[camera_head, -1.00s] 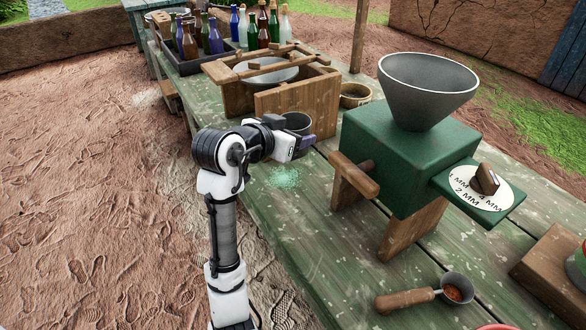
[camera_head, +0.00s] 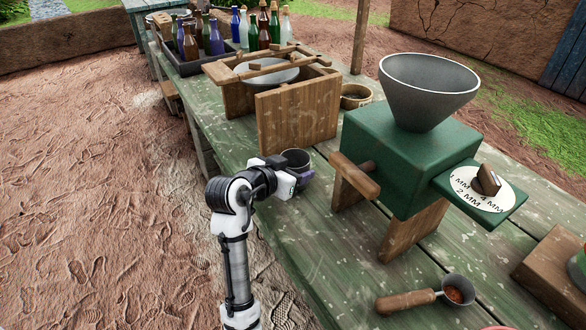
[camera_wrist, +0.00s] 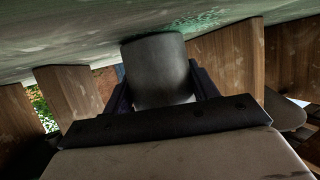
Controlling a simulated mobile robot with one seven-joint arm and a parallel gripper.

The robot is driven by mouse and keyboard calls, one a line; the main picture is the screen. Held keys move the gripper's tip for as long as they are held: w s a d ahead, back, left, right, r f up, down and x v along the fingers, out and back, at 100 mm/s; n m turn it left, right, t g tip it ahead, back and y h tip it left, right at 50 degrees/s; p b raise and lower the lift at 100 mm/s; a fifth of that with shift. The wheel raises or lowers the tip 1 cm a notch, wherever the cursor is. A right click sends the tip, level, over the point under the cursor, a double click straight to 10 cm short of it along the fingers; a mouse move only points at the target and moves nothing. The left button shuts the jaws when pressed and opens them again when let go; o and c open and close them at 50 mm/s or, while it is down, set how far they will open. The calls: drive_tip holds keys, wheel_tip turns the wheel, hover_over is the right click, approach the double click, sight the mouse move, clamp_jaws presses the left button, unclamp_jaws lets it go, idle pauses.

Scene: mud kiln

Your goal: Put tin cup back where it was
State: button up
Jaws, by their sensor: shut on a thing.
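The tin cup (camera_head: 298,157) is a grey metal cup with an open dark top, upright between the wooden stand and the green grinder. My gripper (camera_head: 304,178) is shut on the cup, with its fingers on either side of the cup's wall. In the wrist view the cup (camera_wrist: 157,72) fills the space between the dark fingers, and the picture is upside down. The cup is close to the tabletop; I cannot tell whether its base touches it. The pale green patch seen on the table earlier is hidden behind my arm and the cup in the head view.
A wooden stand (camera_head: 297,115) holding a round pan (camera_head: 266,70) is behind the cup. A green grinder (camera_head: 398,155) with a grey hopper (camera_head: 428,85) is to the right. A scoop (camera_head: 408,300) lies in front. A bottle crate (camera_head: 190,62) is at the back.

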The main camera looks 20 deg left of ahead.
drive_tip(key=shift+f, duration=0.2)
drive_tip(key=o, duration=0.9)
drive_tip(key=shift+r, duration=0.1)
